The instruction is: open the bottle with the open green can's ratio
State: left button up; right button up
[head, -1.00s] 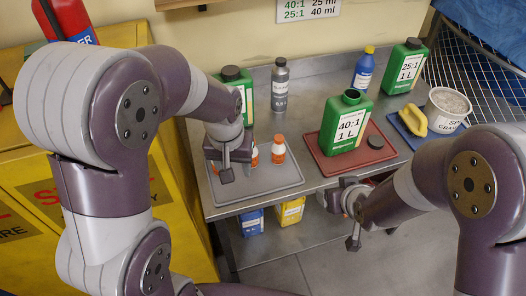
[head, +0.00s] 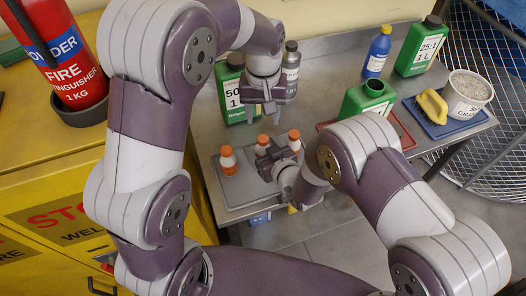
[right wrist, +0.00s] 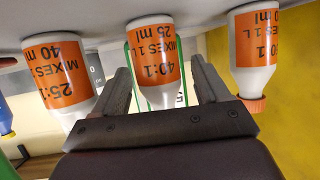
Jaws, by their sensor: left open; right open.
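Three small white bottles with orange caps stand on the grey tray (head: 240,201). The upside-down right wrist view shows their labels: 25:1 bottle (right wrist: 58,72), 40:1 bottle (right wrist: 160,62) in the middle, 50:1 bottle (right wrist: 254,45). In the head view the middle bottle (head: 263,144) is partly hidden. My right gripper (head: 280,168), also in the right wrist view (right wrist: 160,72), is open with its fingers either side of the 40:1 bottle. My left gripper (head: 262,112) is open and empty above the tray's back. The open green can (head: 367,100) has its label hidden now; earlier it read 40:1.
A capped green 50:1 can (head: 233,97) and a grey bottle (head: 291,70) stand behind the left gripper. A blue bottle (head: 376,54), capped 25:1 can (head: 422,48), and blue tray (head: 463,125) with a white tub (head: 466,95) are at right. A fire extinguisher (head: 60,50) stands left.

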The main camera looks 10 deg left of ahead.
aim_at(263, 139)
pick_arm(q)
jog(key=shift+s+d, duration=0.1)
pick_arm(e)
jog(key=shift+w+a+f, duration=0.1)
jog(key=shift+w, duration=0.05)
jog(key=shift+c, duration=1.3)
grip_shut()
pick_arm(q)
jog(key=m, duration=2.6)
jog(key=shift+f+m, duration=0.2)
jog(key=shift+m, duration=0.3)
notch_tip(263, 139, down, 8)
jog(key=shift+r, duration=0.2)
